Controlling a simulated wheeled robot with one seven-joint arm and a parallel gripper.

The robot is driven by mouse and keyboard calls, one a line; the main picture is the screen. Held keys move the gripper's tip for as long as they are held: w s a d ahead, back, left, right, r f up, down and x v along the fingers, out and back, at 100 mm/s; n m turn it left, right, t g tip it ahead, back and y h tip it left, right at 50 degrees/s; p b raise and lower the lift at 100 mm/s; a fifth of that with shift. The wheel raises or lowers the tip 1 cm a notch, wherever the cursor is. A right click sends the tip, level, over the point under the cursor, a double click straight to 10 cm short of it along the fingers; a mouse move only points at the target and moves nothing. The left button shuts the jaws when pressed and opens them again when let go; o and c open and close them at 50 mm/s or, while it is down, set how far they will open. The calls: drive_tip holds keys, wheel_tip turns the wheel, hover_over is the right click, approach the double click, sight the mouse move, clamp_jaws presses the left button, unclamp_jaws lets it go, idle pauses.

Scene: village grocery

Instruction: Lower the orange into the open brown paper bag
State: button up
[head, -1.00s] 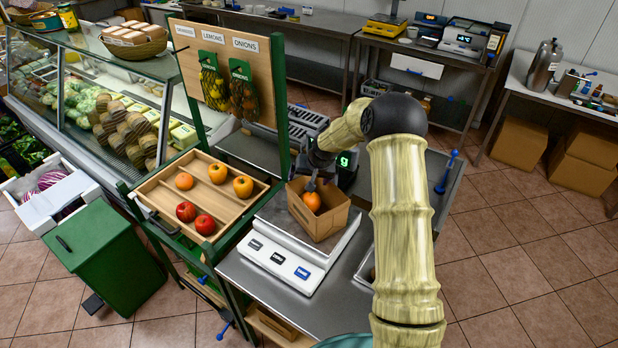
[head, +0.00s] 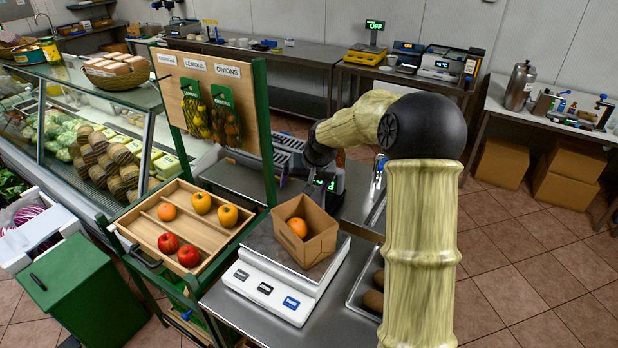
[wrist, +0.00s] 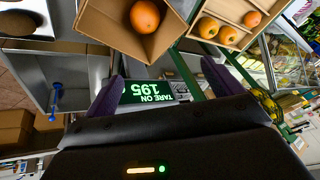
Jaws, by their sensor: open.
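The orange (head: 297,227) lies inside the open brown paper bag (head: 321,245), and its top shows through the opening. The bag stands upright on the white scale (head: 272,284). In the wrist view the orange (wrist: 145,16) sits within the bag's walls (wrist: 100,22). My gripper (wrist: 165,82) is open and empty, its two dark fingers spread apart, clear of the bag and the orange. In the head view it is too dark and small behind the bag to make out well. Part of the orange is hidden by the bag's near wall.
Bagged lemons and onions hang on a sign board (head: 212,75) behind. A lit scale display (wrist: 150,92) shows past my fingers. A metal tray (head: 361,296) lies to the right.

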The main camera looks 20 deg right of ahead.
drive_tip(key=v, duration=0.5)
drive_tip(key=shift+b, duration=0.4)
drive_tip(key=s+a+f+n+g, duration=0.1)
drive_tip(key=s+f, duration=0.3)
drive_tip(key=s, duration=0.9)
drive_tip(key=s+a+f+n+g+h, duration=0.1)
drive_tip(key=s+f, duration=0.3)
drive_tip(key=s, duration=1)
drive_tip(key=shift+s+a+h, duration=0.2)
drive_tip(key=shift+a+h, duration=0.1)
drive_tip(key=shift+a, duration=0.05)
